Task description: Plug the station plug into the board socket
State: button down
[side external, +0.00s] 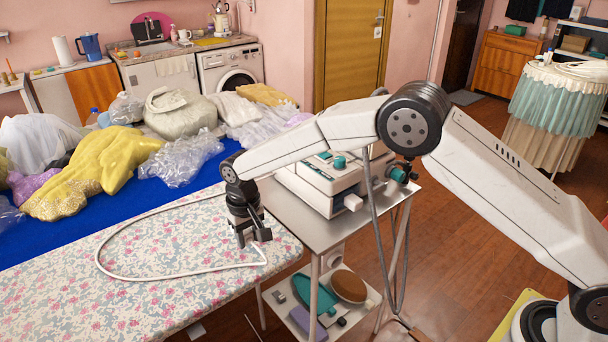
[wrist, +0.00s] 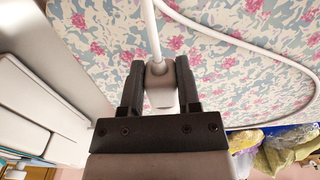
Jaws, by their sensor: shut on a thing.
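My gripper (side external: 251,240) is low over the right end of the floral ironing board (side external: 150,300), pointing down. In the wrist view my gripper (wrist: 160,68) has its two black fingers on either side of a pale grey-white plug (wrist: 160,90) and is shut on it. A white cable (wrist: 150,25) runs from the plug over the floral cover. In the side view the cable (side external: 170,277) lies in a wide loop on the board. The plug is hard to make out there, behind the fingers. I cannot identify the board socket in either view.
A white steam station (side external: 318,190) stands on a metal trolley (side external: 290,225) just right of the gripper. The trolley's lower shelf holds a teal item (side external: 317,293) and a brown oval item (side external: 349,286). Garments and plastic bags cover the blue table (side external: 35,245) behind.

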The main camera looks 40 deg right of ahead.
jog(key=c, duration=1.1)
grip_release()
grip_shut()
jog(key=shift+r, duration=0.15)
jog(key=r, duration=0.5)
jog(key=shift+s+d, duration=0.1)
jog(key=shift+d, duration=0.2)
jog(key=s+d, duration=2)
jog(key=s, duration=0.1)
notch_tip(320, 180, down, 20)
jog(key=shift+w+f, duration=0.25)
jog(key=shift+w, duration=0.05)
